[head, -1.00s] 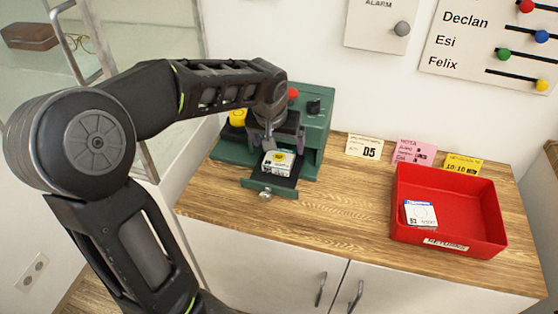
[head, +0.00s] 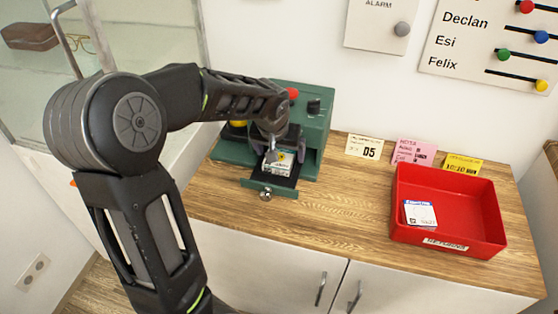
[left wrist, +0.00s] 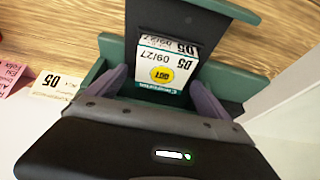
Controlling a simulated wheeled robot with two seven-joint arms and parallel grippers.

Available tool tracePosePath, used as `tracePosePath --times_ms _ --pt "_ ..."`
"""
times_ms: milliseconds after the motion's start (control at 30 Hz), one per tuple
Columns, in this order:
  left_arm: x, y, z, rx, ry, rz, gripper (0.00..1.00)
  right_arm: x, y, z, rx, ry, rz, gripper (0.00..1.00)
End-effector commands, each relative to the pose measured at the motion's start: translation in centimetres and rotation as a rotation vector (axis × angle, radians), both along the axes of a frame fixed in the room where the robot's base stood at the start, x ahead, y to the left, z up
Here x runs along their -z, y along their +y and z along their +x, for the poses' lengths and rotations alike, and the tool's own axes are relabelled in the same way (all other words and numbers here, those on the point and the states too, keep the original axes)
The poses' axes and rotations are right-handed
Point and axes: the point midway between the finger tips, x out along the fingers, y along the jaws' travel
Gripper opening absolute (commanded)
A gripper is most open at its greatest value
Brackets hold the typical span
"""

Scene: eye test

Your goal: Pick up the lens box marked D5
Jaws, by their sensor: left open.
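The lens box marked D5 (left wrist: 168,62) is white with a green edge and a round yellow sticker. It lies in the pulled-out dark drawer of a green machine (head: 318,125); in the head view the box (head: 277,166) is partly covered by my gripper. My left gripper (head: 275,150) is over the box and points down at it. In the left wrist view its two purple fingers (left wrist: 160,78) stand apart, one on each side of the box's near end. Whether they touch it I cannot tell. My right gripper is not in view.
A red returns tray (head: 470,234) holds another white box (head: 419,214) at the right. Small cards, one reading D5 (head: 364,147), stand along the wall. The drawer knob (head: 265,195) sticks out in front. The wooden counter (head: 340,215) is clear between machine and tray.

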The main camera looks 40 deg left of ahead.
Motion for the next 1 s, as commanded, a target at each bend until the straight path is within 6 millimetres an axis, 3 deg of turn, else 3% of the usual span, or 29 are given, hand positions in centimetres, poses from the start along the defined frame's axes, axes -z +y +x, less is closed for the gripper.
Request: tracePosePath --times_ms 167,900,1000 --pt "-0.02 0.0 -0.01 0.0 0.0 0.0 0.89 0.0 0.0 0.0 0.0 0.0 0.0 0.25" --pt "-0.01 0.0 0.0 0.0 0.0 0.0 0.29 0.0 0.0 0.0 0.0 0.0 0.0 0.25" --pt "-0.02 0.0 0.0 0.0 0.0 0.0 0.25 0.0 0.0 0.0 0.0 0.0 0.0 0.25"
